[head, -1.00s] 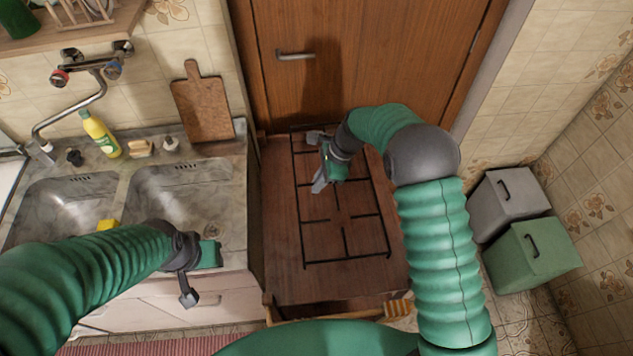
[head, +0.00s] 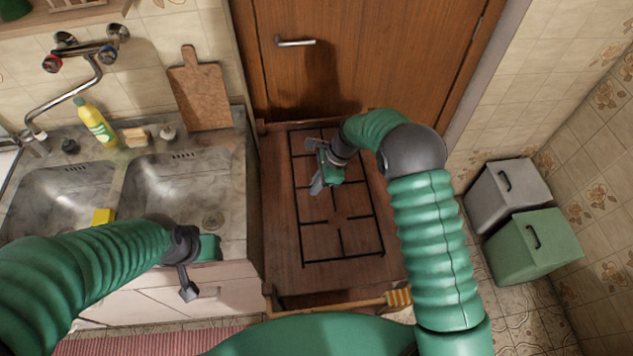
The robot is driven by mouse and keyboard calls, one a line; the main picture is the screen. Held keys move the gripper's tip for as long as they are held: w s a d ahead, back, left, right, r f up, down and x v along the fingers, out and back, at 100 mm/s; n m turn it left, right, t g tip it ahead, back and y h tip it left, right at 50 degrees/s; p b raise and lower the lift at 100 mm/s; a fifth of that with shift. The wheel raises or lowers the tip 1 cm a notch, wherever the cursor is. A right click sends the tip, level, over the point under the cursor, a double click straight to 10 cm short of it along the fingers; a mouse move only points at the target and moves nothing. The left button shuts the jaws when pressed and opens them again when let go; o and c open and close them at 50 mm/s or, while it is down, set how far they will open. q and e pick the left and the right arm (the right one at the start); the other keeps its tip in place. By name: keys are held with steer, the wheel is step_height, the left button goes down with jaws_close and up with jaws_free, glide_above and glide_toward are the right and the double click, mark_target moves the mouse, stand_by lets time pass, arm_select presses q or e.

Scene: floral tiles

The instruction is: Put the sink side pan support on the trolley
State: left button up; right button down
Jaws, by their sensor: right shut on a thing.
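The pan support (head: 342,258) is a black wire grid. It shows over the brown wooden top of the trolley (head: 285,285), within the trolley's outline; I cannot tell whether it touches the wood. My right gripper (head: 316,168) is shut on the pan support near its left side, toward the far end. The gripper and forearm hide part of the grid. My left gripper (head: 196,268) hangs at the front edge of the sink, away from the trolley; its fingers are partly hidden, so its opening is unclear.
The double sink (head: 175,190) stands left of the trolley, with a yellow bottle (head: 97,122), a sponge (head: 103,216) and a cutting board (head: 200,92). A wooden door (head: 370,60) is behind. Grey (head: 508,195) and green (head: 535,247) bins stand at the right.

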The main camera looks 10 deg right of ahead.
steer(key=shift+a, duration=0.45)
steer(key=shift+d, duration=0.1)
steer(key=shift+d+f, duration=0.25)
steer(key=shift+a+f, duration=0.1)
steer(key=shift+f, duration=0.15)
steer(key=c, duration=1.6)
jaws_free()
steer(key=shift+a, duration=0.1)
steer(key=shift+o, duration=0.5)
